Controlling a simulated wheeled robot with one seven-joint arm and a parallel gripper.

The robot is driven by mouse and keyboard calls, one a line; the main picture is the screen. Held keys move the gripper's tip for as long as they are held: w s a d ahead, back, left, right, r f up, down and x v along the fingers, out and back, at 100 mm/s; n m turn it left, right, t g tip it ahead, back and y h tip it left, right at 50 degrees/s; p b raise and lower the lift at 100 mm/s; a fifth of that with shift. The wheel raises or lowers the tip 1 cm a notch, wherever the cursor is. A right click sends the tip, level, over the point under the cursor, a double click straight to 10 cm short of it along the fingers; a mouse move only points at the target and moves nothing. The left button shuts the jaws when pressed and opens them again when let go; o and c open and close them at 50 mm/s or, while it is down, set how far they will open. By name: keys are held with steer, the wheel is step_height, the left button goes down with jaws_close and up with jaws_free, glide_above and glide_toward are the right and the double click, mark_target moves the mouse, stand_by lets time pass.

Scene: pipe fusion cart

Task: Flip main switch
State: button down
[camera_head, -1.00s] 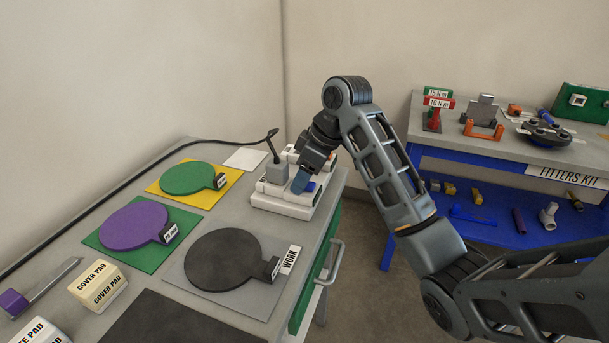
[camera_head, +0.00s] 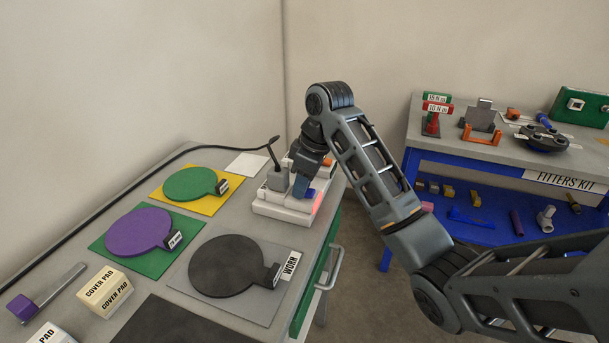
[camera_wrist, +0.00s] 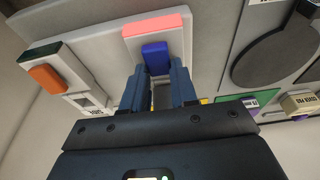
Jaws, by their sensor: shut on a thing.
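A white switch block stands at the far end of the grey bench (camera_head: 262,235). In the wrist view its blue switch lever (camera_wrist: 156,57) sits between my two fingertips, below a glowing red-pink strip (camera_wrist: 157,24). The strip also shows in the head view (camera_head: 318,203). My gripper (camera_head: 300,185) points down onto the block and is shut on the blue lever. The fingers partly hide the lever's lower part.
A grey box with a black lever (camera_head: 276,178) stands left of my gripper. Green (camera_head: 190,184), purple (camera_head: 138,232) and black (camera_head: 232,266) discs lie on the bench. The blue fitters table (camera_head: 470,143) is at the right.

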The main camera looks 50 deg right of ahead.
mark_target(308, 191)
steer(key=shift+w+g, duration=0.1)
steer(key=shift+g, duration=0.3)
steer(key=c, duration=0.9)
jaws_free()
steer(key=shift+p, duration=0.3)
steer(key=r, duration=0.1)
steer(key=r+p, duration=0.1)
steer(key=r, duration=0.2)
steer(key=shift+s+d+r+p, duration=0.2)
steer(key=shift+s+r+p, duration=0.05)
steer(key=shift+p, duration=0.05)
steer(key=shift+s+r, duration=0.2)
steer(key=shift+r, duration=0.6)
steer(key=shift+s+r, duration=0.2)
steer(key=shift+r, duration=0.55)
